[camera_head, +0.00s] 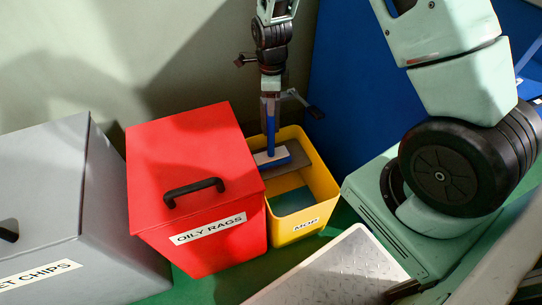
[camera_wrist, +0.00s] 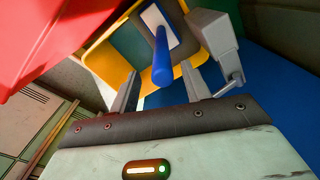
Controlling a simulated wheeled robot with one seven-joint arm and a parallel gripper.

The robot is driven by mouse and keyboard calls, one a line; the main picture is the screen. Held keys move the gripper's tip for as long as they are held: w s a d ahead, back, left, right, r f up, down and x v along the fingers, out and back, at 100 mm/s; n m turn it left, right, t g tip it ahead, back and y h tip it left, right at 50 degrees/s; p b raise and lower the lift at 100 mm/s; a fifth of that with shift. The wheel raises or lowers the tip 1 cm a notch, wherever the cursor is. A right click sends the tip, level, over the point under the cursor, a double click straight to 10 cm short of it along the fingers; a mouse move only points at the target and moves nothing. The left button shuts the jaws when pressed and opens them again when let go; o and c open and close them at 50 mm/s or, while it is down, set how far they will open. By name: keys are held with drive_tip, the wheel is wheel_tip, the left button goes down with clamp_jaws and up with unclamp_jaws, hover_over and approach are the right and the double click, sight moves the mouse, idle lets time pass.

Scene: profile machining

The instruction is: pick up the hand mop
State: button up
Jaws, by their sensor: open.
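The hand mop (camera_head: 270,133) has a blue handle and a flat blue and white head. It stands inside the yellow bin (camera_head: 314,196), which carries a MOP label, with the handle pointing up. My gripper (camera_head: 270,97) is above the bin at the handle's upper end. In the wrist view, the blue handle (camera_wrist: 161,68) lines up between the two open fingers of my gripper (camera_wrist: 160,72), with a gap on each side. The mop head (camera_wrist: 158,22) lies beyond, inside the bin. I cannot tell exactly how far the handle reaches between the fingers.
A red OILY RAGS box (camera_head: 196,145) with a black handle stands directly left of the yellow bin. A grey chips box (camera_head: 60,190) is further left. A blue panel (camera_head: 355,80) rises behind and right. A metal tread plate (camera_head: 335,272) lies in front.

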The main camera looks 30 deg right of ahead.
wheel_tip(320, 180, down, 6)
drive_tip(key=b, duration=0.2)
drive_tip(key=shift+w+b, duration=0.2)
drive_tip(key=shift+b, duration=0.1)
drive_tip(key=shift+r, duration=0.1)
clamp_jaws()
